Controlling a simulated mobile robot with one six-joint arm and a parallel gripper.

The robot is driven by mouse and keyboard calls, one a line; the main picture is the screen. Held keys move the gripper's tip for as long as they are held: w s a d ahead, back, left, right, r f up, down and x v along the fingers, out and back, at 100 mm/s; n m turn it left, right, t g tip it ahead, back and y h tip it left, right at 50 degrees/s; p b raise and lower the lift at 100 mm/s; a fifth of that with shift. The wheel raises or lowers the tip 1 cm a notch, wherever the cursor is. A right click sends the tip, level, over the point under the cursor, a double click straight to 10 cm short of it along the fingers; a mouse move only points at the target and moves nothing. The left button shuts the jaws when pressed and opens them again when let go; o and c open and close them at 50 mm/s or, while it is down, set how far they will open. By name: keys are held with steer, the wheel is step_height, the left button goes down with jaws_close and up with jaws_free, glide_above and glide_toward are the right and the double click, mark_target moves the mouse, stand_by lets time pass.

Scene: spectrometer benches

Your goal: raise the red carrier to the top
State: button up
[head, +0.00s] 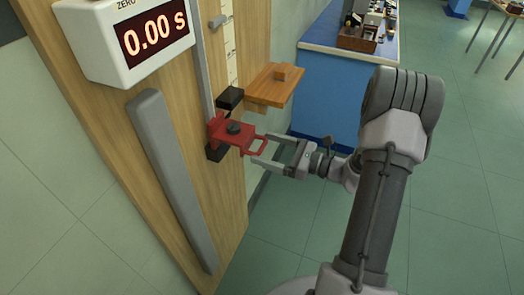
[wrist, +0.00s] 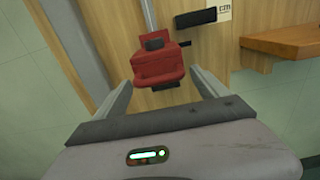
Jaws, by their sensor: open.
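The red carrier (head: 232,132) sits low on a grey vertical rail (head: 204,75) fixed to a wooden board. It has a black knob on top and a red loop handle on its right side. My gripper (head: 264,153) is open, with its fingers reaching toward the handle from the right. In the wrist view the red carrier (wrist: 158,62) lies ahead, between and beyond the two open fingertips (wrist: 158,85). Whether the fingers touch the handle cannot be told. Black blocks (head: 230,98) sit just above and below the carrier.
A timer display (head: 152,35) reading 0.00 s hangs at the upper left. A grey bar (head: 172,180) runs down the board. A wooden shelf (head: 268,88) juts out right of the carrier. A blue bench (head: 335,95) with equipment stands behind.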

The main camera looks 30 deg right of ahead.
steer(key=shift+x, duration=0.9)
steer(key=c, duration=1.8)
step_height(320, 180, up, 75)
steer(key=p, duration=4.8)
steer(key=shift+f, duration=0.15)
steer(key=o, duration=1.8)
